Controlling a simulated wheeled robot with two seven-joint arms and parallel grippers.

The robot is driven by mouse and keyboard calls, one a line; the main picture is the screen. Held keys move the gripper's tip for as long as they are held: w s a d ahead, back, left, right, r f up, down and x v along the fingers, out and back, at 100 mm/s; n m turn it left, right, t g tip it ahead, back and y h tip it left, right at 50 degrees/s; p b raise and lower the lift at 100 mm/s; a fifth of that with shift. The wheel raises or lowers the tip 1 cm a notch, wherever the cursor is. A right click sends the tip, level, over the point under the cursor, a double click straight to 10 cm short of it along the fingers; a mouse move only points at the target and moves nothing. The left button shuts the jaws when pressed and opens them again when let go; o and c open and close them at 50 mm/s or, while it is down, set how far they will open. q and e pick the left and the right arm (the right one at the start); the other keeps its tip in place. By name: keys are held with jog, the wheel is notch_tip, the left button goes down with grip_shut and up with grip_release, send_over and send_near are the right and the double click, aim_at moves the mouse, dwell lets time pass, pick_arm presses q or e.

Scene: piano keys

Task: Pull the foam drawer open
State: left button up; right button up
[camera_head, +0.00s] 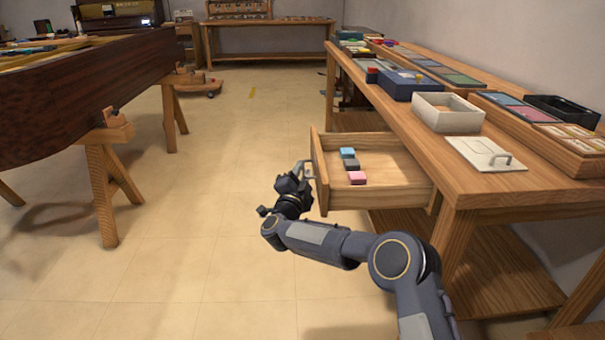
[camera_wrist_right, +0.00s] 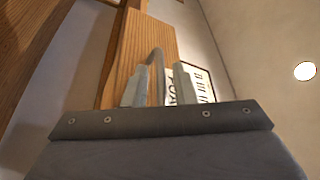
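The wooden drawer (camera_head: 392,190) stands pulled out from under the right-hand workbench. Blue, dark grey and pink foam blocks (camera_head: 350,163) lie inside it. Its metal handle (camera_head: 305,167) is on the front panel at the left. My right gripper (camera_head: 297,177) is at this handle. In the right wrist view, the handle (camera_wrist_right: 157,72) stands between the two fingers of my right gripper (camera_wrist_right: 160,88). A gap shows between the handle and the right-hand finger, so the fingers look open around it. A white label with dark letters (camera_wrist_right: 198,85) is partly hidden behind the fingers. My left gripper is out of view.
The workbench top (camera_head: 440,170) holds a white box (camera_head: 447,113), a blue box (camera_head: 408,85), a white panel with a handle (camera_head: 478,153) and trays. A dark wooden piano body (camera_head: 80,95) rests on trestles at left. The floor (camera_head: 225,200) between is clear.

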jog(key=shift+o, duration=0.4)
jog(key=p+v, duration=0.1)
jog(key=v, duration=0.7)
jog(key=shift+p, duration=0.35)
